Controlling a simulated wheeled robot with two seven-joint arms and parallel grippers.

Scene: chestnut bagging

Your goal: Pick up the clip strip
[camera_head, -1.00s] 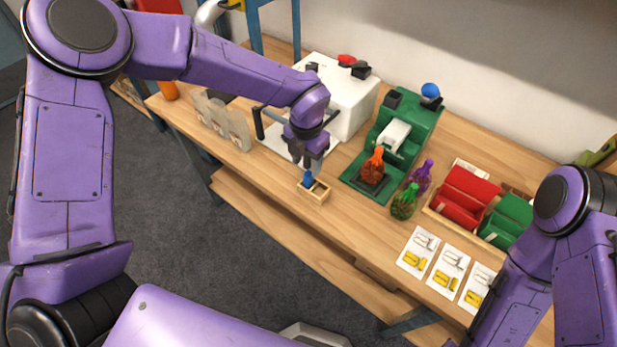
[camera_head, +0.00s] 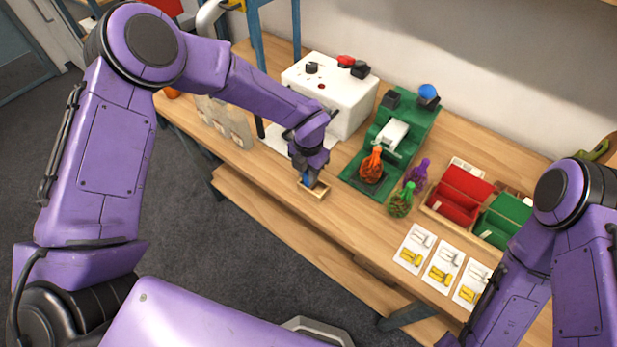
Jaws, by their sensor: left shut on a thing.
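My left gripper (camera_head: 308,178) points down into a small wooden box (camera_head: 318,193) near the front edge of the bench. It is shut on a small blue piece (camera_head: 306,181), which looks like the clip strip. The piece is mostly hidden by the fingers and the box, and I cannot tell whether it still touches the box floor. My right arm comes in at the lower right; its gripper is out of view.
A white machine (camera_head: 335,88) and a green machine (camera_head: 415,122) stand behind the box. Net bags (camera_head: 401,202), red bins (camera_head: 455,196), green bins (camera_head: 503,219) and white cards (camera_head: 414,248) lie to the right. Paper bags (camera_head: 228,122) stand left.

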